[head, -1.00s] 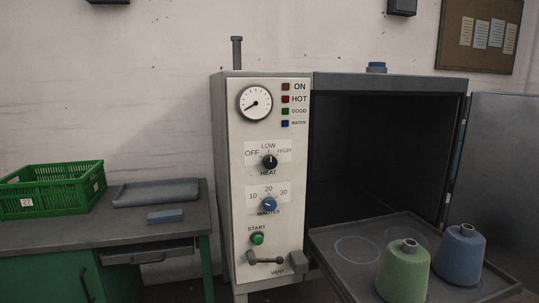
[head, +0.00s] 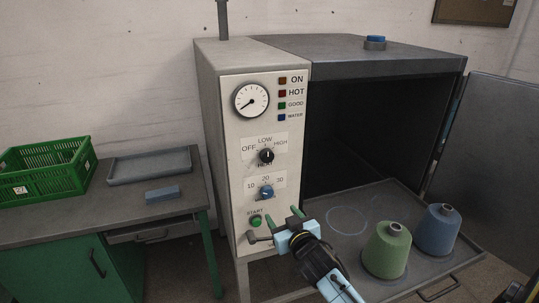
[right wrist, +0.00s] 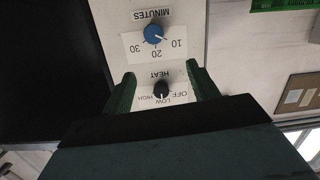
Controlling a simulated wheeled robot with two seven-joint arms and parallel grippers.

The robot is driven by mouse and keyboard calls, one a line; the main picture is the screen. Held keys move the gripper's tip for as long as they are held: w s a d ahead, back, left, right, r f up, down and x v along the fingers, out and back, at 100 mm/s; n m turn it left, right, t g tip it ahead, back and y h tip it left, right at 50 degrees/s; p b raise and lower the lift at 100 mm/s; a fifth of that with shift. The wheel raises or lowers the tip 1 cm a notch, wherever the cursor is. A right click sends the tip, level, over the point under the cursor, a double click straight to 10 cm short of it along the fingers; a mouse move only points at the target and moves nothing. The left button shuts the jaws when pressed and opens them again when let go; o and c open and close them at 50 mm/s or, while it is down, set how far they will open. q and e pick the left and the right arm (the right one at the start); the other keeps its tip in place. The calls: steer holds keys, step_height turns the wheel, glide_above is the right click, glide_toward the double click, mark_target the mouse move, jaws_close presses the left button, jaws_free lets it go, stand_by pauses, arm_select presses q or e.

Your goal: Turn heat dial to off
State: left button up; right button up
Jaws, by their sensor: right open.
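The black heat dial (head: 266,156) is on the oven's pale front panel, below the round gauge. Its white mark points up at LOW, between OFF on the left and HIGH on the right. My right gripper (head: 282,215) is open and empty, lower than the dial and a little to its right, near the start button. In the right wrist view the panel appears upside down; the heat dial (right wrist: 162,89) shows between the two spread green fingers (right wrist: 160,72), with its mark toward LOW. Whether the fingers touch the panel cannot be told. My left gripper is not in view.
The blue minutes dial (head: 266,192), green start button (head: 256,221) and vent lever (head: 259,238) are close by. The oven door (head: 490,165) stands open. A green cone (head: 387,250) and blue cone (head: 437,231) stand on the pulled-out tray (head: 350,258). A bench (head: 120,220) stands left.

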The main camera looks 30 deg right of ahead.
steer(key=t+h+p, duration=0.1)
steer(key=t, duration=0.1)
glide_toward(268, 157)
steer(key=d+v, duration=0.1)
steer(key=v, duration=0.3)
steer(key=shift+m, duration=0.3)
steer(key=x, duration=0.7)
steer(key=a+p+x, duration=0.1)
steer(key=x, duration=0.2)
steer(key=shift+w+d+r, duration=0.15)
steer(key=shift+w, duration=0.35)
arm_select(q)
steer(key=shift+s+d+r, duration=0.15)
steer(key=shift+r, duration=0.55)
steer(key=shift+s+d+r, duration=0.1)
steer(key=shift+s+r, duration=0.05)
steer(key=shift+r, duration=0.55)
arm_select(e)
steer(key=shift+x, duration=0.85)
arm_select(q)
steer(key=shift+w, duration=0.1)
arm_select(e)
steer(key=c, duration=1)
